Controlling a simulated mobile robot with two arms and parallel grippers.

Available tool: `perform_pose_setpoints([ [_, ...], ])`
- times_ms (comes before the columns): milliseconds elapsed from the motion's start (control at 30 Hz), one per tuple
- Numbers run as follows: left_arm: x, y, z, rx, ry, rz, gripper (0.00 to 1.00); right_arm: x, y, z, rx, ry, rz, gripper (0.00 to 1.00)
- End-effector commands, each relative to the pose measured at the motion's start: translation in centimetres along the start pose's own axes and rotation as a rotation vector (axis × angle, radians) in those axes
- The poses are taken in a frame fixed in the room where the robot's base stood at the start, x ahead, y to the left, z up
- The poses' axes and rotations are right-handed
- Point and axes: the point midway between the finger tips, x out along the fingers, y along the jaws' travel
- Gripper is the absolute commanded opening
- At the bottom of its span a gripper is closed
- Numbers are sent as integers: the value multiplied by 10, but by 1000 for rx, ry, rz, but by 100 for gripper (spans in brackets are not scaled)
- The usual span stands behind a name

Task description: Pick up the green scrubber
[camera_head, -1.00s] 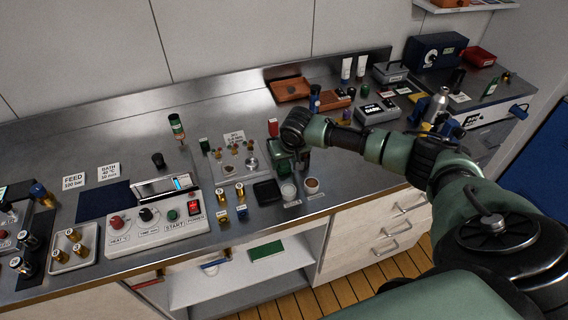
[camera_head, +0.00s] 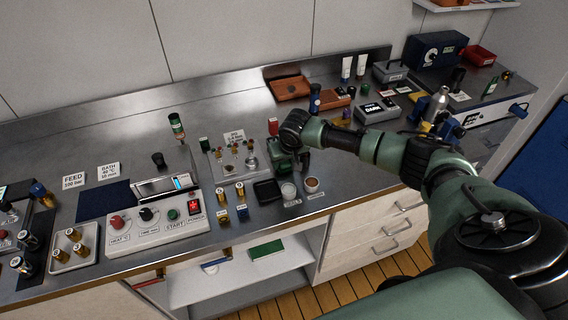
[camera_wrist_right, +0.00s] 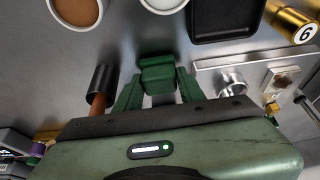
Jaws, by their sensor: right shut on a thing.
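My right gripper (camera_wrist_right: 158,88) is shut on a small green block, the green scrubber (camera_wrist_right: 158,72), which shows between its two green fingers in the right wrist view. In the head view my right gripper (camera_head: 292,160) is over the middle of the metal bench, behind two small jars. There the gripper largely hides the scrubber, and I cannot tell whether it touches the bench. My left gripper is not in view.
A black tray (camera_head: 268,190), a white jar (camera_head: 288,190) and a brown-filled jar (camera_head: 312,184) stand close in front of the gripper. A plate with small brass fittings (camera_head: 230,160) lies to the left. A green box (camera_head: 266,249) lies on the lower shelf.

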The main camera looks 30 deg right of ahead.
Motion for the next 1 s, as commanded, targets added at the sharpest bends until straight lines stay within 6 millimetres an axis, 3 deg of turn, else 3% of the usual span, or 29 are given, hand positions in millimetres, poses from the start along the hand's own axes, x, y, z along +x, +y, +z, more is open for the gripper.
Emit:
perform_pose_setpoints([
  [267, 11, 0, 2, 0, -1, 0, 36, -37, 0, -17, 0, 6, -2, 0],
  [700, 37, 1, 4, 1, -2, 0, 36, -148, 0, -62, 1, 6, -2, 0],
  [1000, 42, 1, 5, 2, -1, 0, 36, -179, 0, -74, 0, 2, -1, 0],
])
